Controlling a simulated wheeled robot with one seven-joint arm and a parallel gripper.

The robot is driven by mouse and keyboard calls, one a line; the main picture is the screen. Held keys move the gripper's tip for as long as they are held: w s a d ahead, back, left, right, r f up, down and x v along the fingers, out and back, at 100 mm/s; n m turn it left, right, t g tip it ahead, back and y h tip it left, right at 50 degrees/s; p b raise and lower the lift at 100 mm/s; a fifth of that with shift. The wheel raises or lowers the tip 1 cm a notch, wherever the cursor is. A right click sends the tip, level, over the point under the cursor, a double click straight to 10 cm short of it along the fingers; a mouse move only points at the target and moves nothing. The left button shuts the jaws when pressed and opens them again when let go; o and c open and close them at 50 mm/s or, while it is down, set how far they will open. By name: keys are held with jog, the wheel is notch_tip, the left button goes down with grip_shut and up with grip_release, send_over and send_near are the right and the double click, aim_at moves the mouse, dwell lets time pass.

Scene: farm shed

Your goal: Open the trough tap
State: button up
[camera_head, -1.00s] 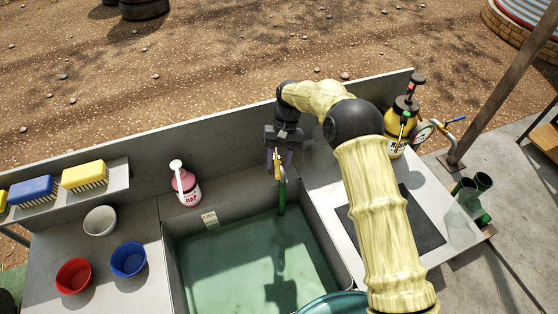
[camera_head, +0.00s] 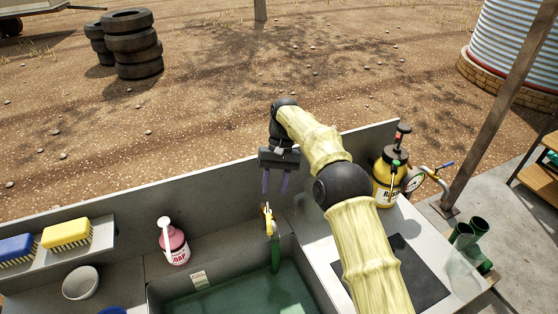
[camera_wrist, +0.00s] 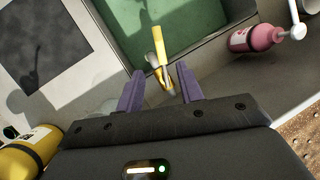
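In the wrist view the yellow lever (camera_wrist: 158,45) shows beyond the gap between the open fingers (camera_wrist: 159,72).
A pink soap bottle (camera_head: 174,242) stands left of the tap. A yellow sprayer (camera_head: 387,180) and a gauge with a pipe (camera_head: 413,180) stand to the right. A dark mat (camera_head: 407,270) lies on the right counter. Brushes (camera_head: 66,233) and a white bowl (camera_head: 81,283) are at left.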

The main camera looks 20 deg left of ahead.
jog(key=p+v, duration=0.7)
jog(key=p, duration=0.5)
jog(key=shift+r, duration=0.2)
jog(key=shift+r+p, duration=0.25)
jog(key=shift+p, duration=1)
jog(key=shift+w+f+p, duration=0.1)
jog(key=shift+f+p, duration=0.05)
jog(key=shift+p, duration=0.15)
